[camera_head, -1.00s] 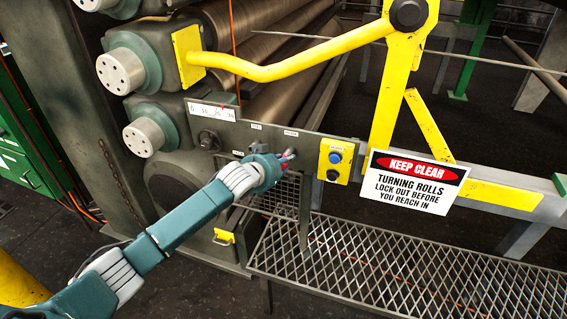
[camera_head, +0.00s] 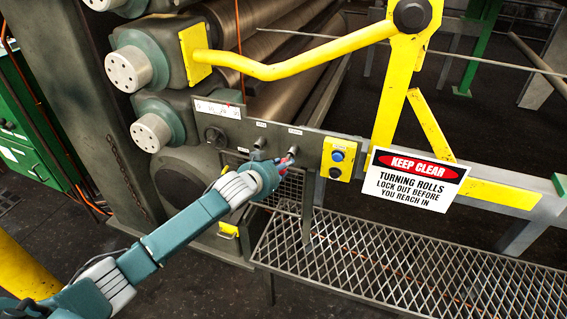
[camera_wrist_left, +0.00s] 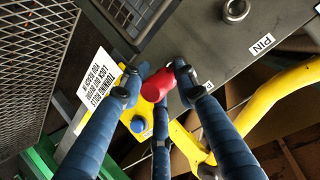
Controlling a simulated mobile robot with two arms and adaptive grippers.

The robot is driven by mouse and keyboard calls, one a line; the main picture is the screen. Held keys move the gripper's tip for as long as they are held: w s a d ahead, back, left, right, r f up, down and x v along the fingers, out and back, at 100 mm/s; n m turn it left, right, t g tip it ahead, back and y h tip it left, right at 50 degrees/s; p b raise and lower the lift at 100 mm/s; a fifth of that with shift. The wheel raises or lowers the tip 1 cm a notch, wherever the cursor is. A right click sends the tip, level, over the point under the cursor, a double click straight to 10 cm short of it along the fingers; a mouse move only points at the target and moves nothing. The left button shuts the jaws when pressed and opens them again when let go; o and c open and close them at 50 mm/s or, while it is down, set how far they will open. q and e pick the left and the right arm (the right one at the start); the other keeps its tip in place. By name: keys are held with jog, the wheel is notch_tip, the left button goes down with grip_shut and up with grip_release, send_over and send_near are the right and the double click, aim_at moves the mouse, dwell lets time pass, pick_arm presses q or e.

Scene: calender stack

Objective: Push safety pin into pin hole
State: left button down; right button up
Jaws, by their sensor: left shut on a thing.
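My left gripper (camera_head: 285,162) is in front of the grey panel (camera_head: 240,133) on the machine. In the left wrist view its fingers (camera_wrist_left: 160,75) are closed around a red cylindrical thing, the safety pin (camera_wrist_left: 157,84). Only its red end shows; the rest is hidden by the fingers. A round metal socket with a dark hole (camera_wrist_left: 236,10) sits on the panel near a white label reading PIN (camera_wrist_left: 262,44). The pin is apart from this socket in the wrist view. In the head view the gripper partly covers the socket area. My right gripper is in neither view.
A yellow button box (camera_head: 338,158) and a KEEP CLEAR sign (camera_head: 415,182) stand right of the gripper. A yellow bent bar (camera_head: 290,70) runs above. A mesh grating (camera_head: 410,265) lies below. Metal rolls (camera_head: 285,60) lie behind the panel.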

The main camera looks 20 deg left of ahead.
pick_arm(q)
jog(key=shift+s+f+p, duration=0.1)
jog(key=shift+s+p, duration=0.35)
jog(key=shift+s, duration=0.65)
jog(key=shift+f, duration=0.1)
